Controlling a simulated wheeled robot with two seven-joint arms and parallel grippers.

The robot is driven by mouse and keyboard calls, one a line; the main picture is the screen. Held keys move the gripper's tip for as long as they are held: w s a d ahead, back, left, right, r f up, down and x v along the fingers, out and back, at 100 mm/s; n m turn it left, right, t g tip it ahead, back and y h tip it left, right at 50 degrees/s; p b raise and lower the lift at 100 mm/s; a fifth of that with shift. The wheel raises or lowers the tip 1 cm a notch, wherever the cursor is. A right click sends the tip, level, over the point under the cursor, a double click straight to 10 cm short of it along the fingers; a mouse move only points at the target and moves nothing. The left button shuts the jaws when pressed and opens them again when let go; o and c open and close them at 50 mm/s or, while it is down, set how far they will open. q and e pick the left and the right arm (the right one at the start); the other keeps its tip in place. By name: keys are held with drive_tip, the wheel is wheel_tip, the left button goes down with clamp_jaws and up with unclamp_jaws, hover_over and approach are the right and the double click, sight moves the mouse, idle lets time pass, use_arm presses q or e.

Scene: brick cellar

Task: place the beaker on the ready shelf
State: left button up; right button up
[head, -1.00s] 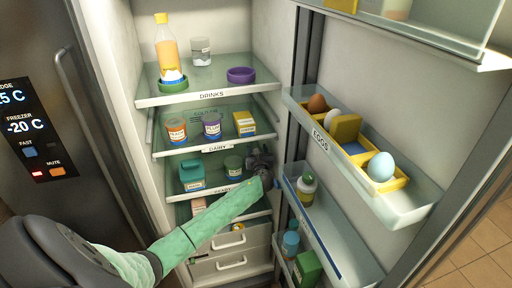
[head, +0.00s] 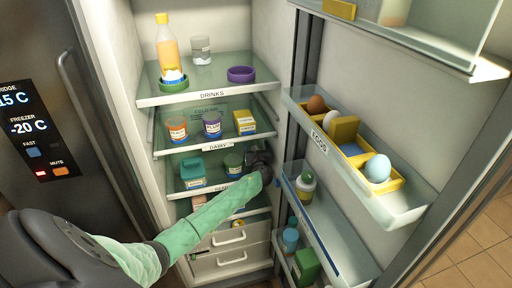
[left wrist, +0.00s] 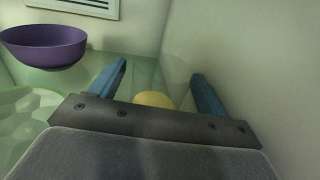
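My left gripper (head: 259,160) is dark and reaches to the right end of that shelf, beside a small dark green jar (head: 233,161). In the left wrist view my left gripper (left wrist: 162,88) has its two blue fingers apart. A yellow rounded thing (left wrist: 153,100) shows between them, apparently beyond the glass. The right gripper is not in view.
A purple bowl (left wrist: 43,46) shows left of the fingers in the wrist view. A teal box (head: 192,171) stands on the ready shelf's left. Cups and a yellow carton (head: 244,122) stand on the dairy shelf. The open door's egg rack (head: 400,208) is close to the right.

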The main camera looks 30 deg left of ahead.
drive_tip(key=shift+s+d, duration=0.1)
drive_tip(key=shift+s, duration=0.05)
use_arm(q)
drive_tip(key=shift+r, duration=0.15)
drive_tip(key=shift+s+d, duration=0.2)
drive_tip(key=b+v, duration=0.1)
drive_tip(key=v, duration=0.1)
drive_tip(key=shift+s+d, duration=0.2)
drive_tip(key=shift+s, duration=0.05)
drive_tip(key=b+v, duration=0.2)
drive_tip(key=v, duration=0.5)
drive_tip(key=shift+s+d, duration=0.1)
drive_tip(key=shift+v, duration=0.8)
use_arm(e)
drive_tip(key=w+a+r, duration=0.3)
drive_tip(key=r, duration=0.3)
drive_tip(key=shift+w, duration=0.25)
